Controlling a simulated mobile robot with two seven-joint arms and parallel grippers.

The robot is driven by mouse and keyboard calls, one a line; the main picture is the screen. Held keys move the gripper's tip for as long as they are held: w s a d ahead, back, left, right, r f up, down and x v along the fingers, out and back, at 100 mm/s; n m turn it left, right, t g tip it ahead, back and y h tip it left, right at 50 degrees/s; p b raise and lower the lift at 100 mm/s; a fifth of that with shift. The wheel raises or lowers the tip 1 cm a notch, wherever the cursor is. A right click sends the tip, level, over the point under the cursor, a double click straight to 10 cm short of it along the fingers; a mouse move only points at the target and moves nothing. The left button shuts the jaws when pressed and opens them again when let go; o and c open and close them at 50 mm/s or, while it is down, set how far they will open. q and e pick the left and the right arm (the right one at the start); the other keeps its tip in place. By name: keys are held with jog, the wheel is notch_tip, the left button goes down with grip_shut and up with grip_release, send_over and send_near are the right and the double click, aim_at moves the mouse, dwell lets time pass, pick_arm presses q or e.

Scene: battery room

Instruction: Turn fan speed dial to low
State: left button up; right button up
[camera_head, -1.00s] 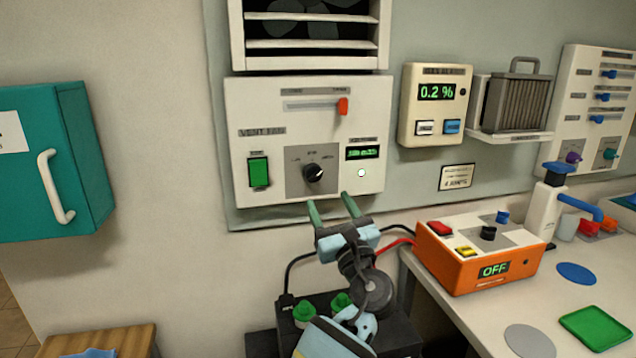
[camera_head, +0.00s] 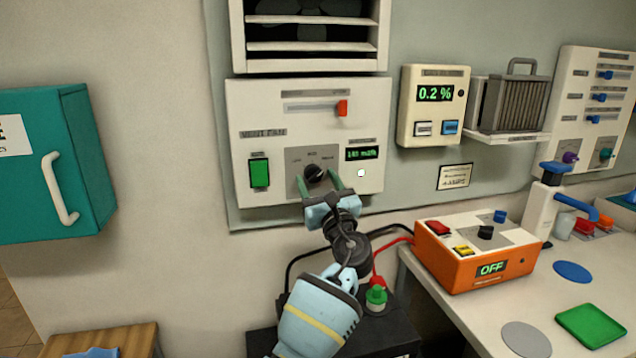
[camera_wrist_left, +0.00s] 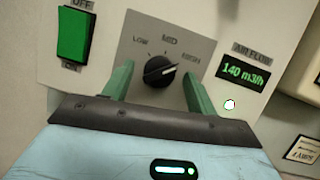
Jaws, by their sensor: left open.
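The fan speed dial (camera_head: 315,173) is a black knob on a grey plate on the white vent fan panel (camera_head: 285,110). In the left wrist view the dial (camera_wrist_left: 158,71) shows LOW, MID and HIGH marks, and its white pointer line aims to the right, toward HIGH. The air flow display (camera_wrist_left: 246,70) reads 140 m3/h. My left gripper (camera_head: 319,186) is open, with its green fingers on either side of the dial. In the left wrist view the fingers (camera_wrist_left: 155,88) show gaps to the knob. My right gripper is not in view.
A green switch (camera_head: 259,172) is left of the dial and a red slider (camera_head: 342,107) above it. Below right, an orange box (camera_head: 480,255) reading OFF stands on the bench. A black battery (camera_head: 385,335) with cables lies beneath my arm. A teal cabinet (camera_head: 85,160) is at left.

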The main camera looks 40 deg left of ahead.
pick_arm(q)
jog(key=c, duration=1)
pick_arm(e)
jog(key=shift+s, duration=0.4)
